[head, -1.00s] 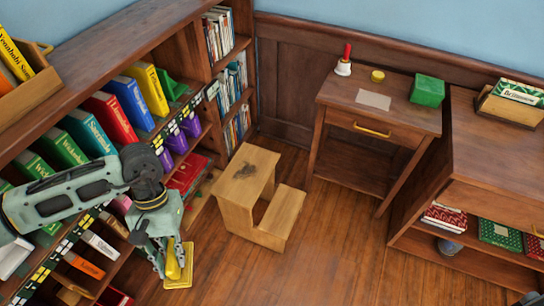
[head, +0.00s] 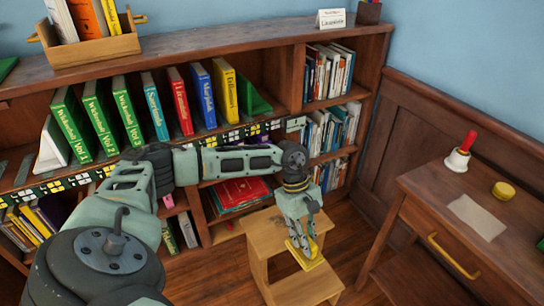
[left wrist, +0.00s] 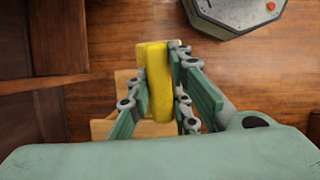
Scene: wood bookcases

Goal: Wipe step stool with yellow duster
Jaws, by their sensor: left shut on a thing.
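The wooden step stool (head: 262,237) stands on the floor in front of the bookcase, with its lower step (head: 308,290) toward the front right. My left gripper (head: 303,240) is shut on the yellow duster (head: 306,262) and points down over the stool. The duster overlaps the stool in the head view; whether it touches the wood I cannot tell. In the left wrist view, the duster (left wrist: 155,85) sits between the fingers, with the stool (left wrist: 124,82) partly hidden behind. My right gripper is out of view.
The bookcase (head: 345,50) with upright books runs behind the stool. A desk (head: 430,205) with a red-handled bell (head: 460,155), a yellow tin (head: 503,191) and a paper (head: 477,217) stands at the right. Bare floor (head: 345,235) lies between stool and desk.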

